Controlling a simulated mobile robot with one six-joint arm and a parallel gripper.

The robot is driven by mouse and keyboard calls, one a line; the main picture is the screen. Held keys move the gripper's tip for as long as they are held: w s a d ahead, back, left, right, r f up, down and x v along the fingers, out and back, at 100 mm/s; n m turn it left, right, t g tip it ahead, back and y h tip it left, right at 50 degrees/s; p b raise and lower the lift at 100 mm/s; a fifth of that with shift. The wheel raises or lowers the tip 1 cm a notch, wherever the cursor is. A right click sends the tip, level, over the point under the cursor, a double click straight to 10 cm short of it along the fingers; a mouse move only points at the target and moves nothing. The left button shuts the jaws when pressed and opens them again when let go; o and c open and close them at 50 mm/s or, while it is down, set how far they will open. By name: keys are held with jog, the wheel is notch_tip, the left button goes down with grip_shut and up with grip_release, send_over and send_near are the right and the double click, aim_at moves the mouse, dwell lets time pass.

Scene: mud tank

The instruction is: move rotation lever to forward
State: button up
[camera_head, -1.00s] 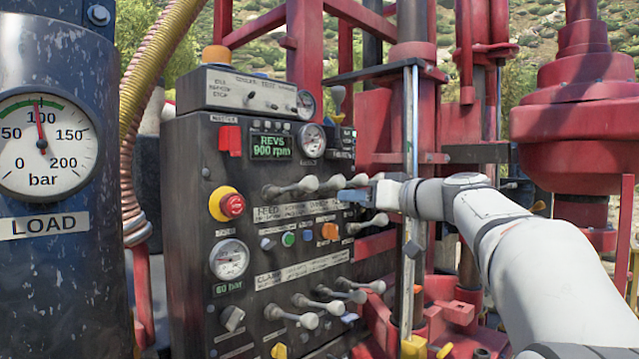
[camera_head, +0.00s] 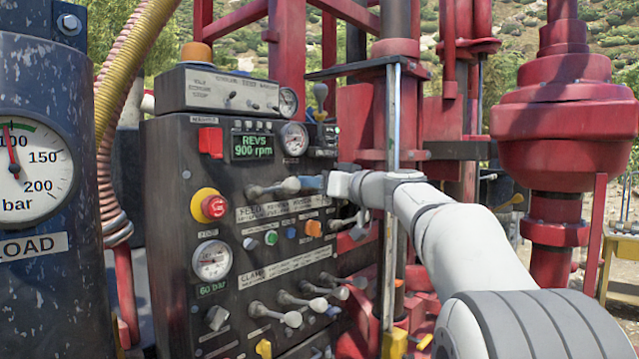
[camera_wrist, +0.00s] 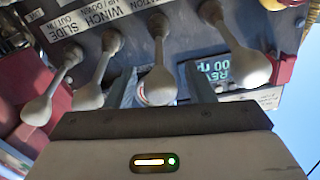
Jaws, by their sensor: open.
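The rotation lever (camera_wrist: 157,84) has a pale rounded knob and stands below a partly hidden label ending in "TATION" in the wrist view. My gripper (camera_wrist: 161,88) is open, with one finger on each side of this lever. Whether a finger touches it I cannot tell. In the head view my gripper (camera_head: 318,184) is at the upper lever row of the dark control panel (camera_head: 170,200) and hides the rotation lever. The feed lever (camera_head: 291,185) shows just left of my gripper, and in the wrist view on the right (camera_wrist: 247,68).
The winch lever (camera_wrist: 90,93) and slide lever (camera_wrist: 42,108) stand close by on the left in the wrist view. A lower row of levers (camera_head: 290,318) and a red emergency button (camera_head: 214,206) are on the panel. A vertical steel rod (camera_head: 392,140) stands beside my arm.

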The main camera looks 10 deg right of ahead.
grip_shut()
dwell(0.3)
